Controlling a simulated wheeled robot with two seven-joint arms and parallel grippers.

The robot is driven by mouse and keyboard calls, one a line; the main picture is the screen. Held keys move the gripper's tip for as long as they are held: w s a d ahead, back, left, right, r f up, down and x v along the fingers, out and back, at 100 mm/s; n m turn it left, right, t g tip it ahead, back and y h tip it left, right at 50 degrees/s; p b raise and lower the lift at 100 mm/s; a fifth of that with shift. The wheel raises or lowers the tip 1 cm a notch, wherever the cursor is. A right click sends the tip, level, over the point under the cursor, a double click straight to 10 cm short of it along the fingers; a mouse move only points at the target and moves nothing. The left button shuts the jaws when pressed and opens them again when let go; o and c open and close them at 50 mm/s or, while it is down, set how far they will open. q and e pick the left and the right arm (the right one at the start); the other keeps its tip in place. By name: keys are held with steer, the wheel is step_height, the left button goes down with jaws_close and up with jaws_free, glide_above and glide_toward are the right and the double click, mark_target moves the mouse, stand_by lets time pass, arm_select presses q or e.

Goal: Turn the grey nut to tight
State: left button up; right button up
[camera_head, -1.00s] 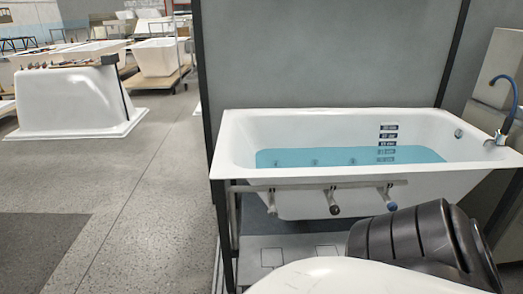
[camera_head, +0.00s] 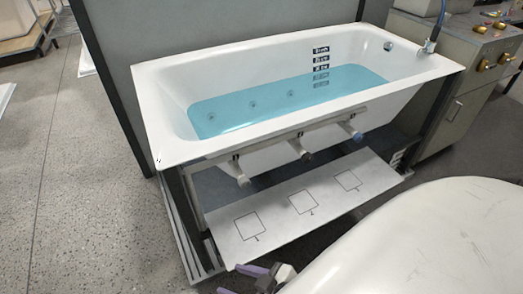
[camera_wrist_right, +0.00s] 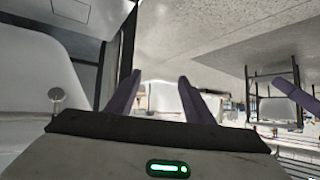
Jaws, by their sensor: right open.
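Three short pipe ends with nuts hang from a rail under the bathtub's front rim in the head view. The left one ends in a pale grey nut (camera_head: 243,181), the middle one in a brownish nut (camera_head: 306,155), the right one in a blue nut (camera_head: 357,136). How tight any nut is cannot be told. My right gripper (camera_head: 232,280), with purple fingers, is at the bottom edge, below and apart from the nuts. In the right wrist view its fingers (camera_wrist_right: 160,76) are spread and empty. A round greyish knob (camera_wrist_right: 56,95) shows left of them. My left gripper is out of view.
The white bathtub (camera_head: 150,115) holds blue water. A pale shelf with marked squares (camera_head: 275,228) lies below the nuts, near my right gripper. A dark frame post (camera_head: 178,205) stands left. A grey cabinet (camera_head: 462,110) stands right.

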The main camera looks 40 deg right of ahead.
steer(key=w+d+t+b, duration=0.3)
steer(key=w+t+b, duration=0.1)
steer(key=w, duration=0.3)
steer(key=m+t+h+b, duration=0.3)
steer(key=h+b, duration=0.2)
steer(key=h, duration=0.3)
glide_toward(246, 186)
steer(key=b+x, duration=0.2)
steer(key=x, duration=0.9)
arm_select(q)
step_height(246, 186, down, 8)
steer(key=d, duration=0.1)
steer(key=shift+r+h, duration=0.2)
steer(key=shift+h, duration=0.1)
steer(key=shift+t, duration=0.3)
arm_select(e)
steer(key=c, duration=1)
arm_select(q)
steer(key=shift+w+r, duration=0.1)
arm_select(e)
steer(key=shift+c, duration=0.2)
